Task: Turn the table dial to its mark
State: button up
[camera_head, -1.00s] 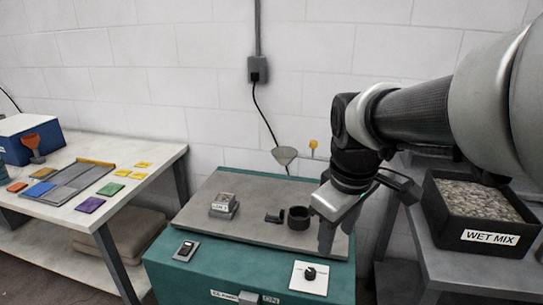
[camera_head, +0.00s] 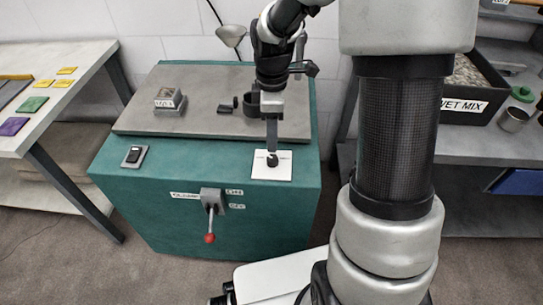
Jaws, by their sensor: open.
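The dial (camera_head: 272,160) is a small black knob on a white square plate (camera_head: 283,174), at the front right corner of the teal cabinet's top. My gripper (camera_head: 272,150) points straight down over the dial, its fingertips at or just above the knob. From this view the fingers overlap, so I cannot tell whether they touch the knob. The gripper is open. A thin dark line crosses the plate beside the knob; the mark itself is too small to make out.
A grey plate on the teal cabinet (camera_head: 130,220) carries a small block (camera_head: 170,99) and a black ring. A rocker switch (camera_head: 134,156) sits front left, and a red-tipped lever (camera_head: 210,238) hangs on the front. A WET MIX bin (camera_head: 470,105) stands right.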

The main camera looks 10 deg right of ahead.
aim_at(272, 158)
notch_tip(272, 158, down, 9)
jog(key=shift+r+b, duration=0.1)
jog(key=shift+b, duration=1)
jog(key=c, duration=1.1)
